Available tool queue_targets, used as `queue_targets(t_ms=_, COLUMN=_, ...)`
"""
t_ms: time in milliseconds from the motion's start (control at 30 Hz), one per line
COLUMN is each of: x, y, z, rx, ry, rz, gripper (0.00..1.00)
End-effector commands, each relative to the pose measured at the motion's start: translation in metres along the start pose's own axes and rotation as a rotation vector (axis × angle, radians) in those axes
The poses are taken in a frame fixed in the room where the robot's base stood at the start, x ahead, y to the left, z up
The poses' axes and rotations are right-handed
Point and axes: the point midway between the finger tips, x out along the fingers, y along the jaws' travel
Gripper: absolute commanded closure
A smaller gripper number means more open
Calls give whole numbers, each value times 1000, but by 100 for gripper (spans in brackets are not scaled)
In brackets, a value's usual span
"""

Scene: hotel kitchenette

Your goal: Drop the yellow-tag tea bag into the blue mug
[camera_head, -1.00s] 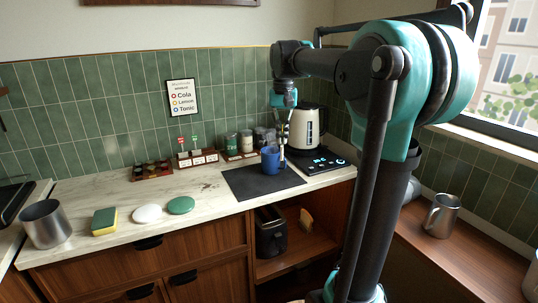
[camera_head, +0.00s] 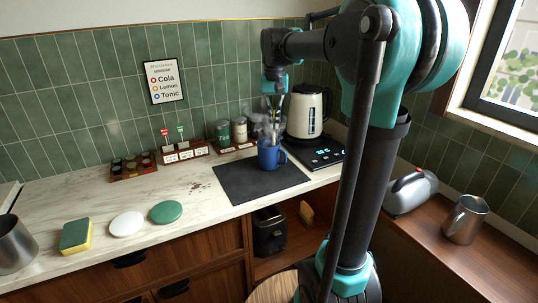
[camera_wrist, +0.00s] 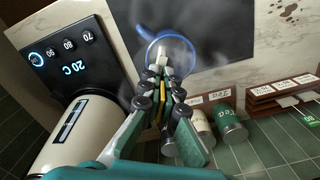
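The blue mug (camera_head: 268,157) stands upright on the dark mat, with steam rising from it. In the wrist view its blue rim (camera_wrist: 190,42) shows beyond my fingertips. My gripper (camera_head: 274,112) points down above the mug. In the wrist view my gripper (camera_wrist: 164,82) has its fingers close together, with a thin yellow piece, apparently the yellow tag (camera_wrist: 163,106), between them. A small pale piece, apparently the tea bag (camera_wrist: 161,60), shows at the fingertips over the mug opening. Steam and the fingers hide part of it, so I cannot tell how deep it hangs.
A kettle (camera_head: 306,112) on a black base (camera_head: 318,152) stands right of the mug. Tea tins (camera_head: 239,130) and a holder with red and green tags (camera_head: 184,152) stand behind. The dark mat (camera_head: 240,185) is otherwise clear.

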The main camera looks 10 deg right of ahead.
Motion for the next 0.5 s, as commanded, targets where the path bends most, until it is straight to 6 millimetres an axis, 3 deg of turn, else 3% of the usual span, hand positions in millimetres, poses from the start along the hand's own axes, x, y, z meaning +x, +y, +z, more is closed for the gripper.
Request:
queue_targets(t_ms=200, x=16, y=0, z=0, rx=0, ry=0, rz=0, gripper=100)
queue_targets(t_ms=500, x=19, y=0, z=0, rx=0, ry=0, rz=0, gripper=100)
